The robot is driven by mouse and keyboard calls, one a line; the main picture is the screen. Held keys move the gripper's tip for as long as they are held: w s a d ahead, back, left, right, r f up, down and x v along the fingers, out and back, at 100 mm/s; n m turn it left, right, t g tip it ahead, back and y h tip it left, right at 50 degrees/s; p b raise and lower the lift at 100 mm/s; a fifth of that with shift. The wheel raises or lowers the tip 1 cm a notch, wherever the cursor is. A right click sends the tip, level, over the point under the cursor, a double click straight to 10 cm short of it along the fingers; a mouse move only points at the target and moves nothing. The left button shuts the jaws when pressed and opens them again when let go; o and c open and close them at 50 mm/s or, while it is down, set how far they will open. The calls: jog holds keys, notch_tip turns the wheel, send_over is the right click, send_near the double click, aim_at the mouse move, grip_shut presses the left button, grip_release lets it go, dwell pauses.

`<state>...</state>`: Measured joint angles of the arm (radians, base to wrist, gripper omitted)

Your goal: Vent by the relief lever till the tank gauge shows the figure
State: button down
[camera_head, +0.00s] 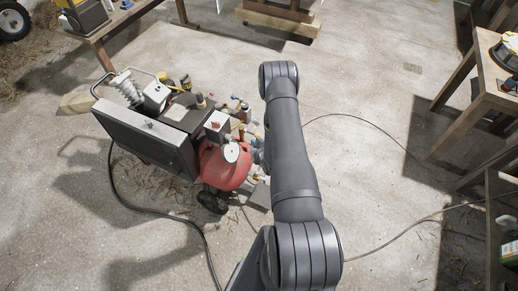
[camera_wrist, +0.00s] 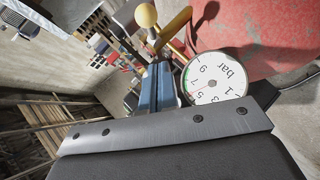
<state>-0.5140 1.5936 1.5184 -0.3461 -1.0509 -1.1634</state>
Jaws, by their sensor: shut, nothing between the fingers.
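The red tank (camera_head: 224,168) belongs to a wheeled compressor. Its round white tank gauge (camera_head: 231,152) faces up. In the wrist view the gauge (camera_wrist: 215,78) shows "bar", odd figures and a green arc at its edge; its needle is too small to read surely. A cream ball knob (camera_wrist: 146,15) on a thin stem stands beyond my fingertips, beside a yellow bar (camera_wrist: 174,29); I cannot tell which is the relief lever. My gripper (camera_wrist: 157,66) is shut and empty, with blue-sided fingers, left of the gauge. In the head view my arm mostly hides it.
The compressor's dark panel (camera_head: 148,140) and fittings stand left of my arm. A black hose (camera_head: 150,211) and a thin cable (camera_head: 385,135) lie on the concrete floor. Wooden benches stand at the right (camera_head: 480,92) and upper left (camera_head: 112,25). Open floor lies between.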

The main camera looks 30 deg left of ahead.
jog(key=v, duration=0.7)
jog(key=shift+a+r, duration=0.2)
jog(key=shift+r, duration=0.1)
jog(key=shift+a, duration=0.1)
jog(key=w+a+f+n+h, duration=0.1)
jog(key=w+a+h, duration=0.1)
jog(key=a, duration=0.3)
jog(key=shift+w+f+g, duration=0.3)
jog(key=shift+w+f, duration=0.1)
jog(key=shift+w, duration=0.4)
dwell(0.5)
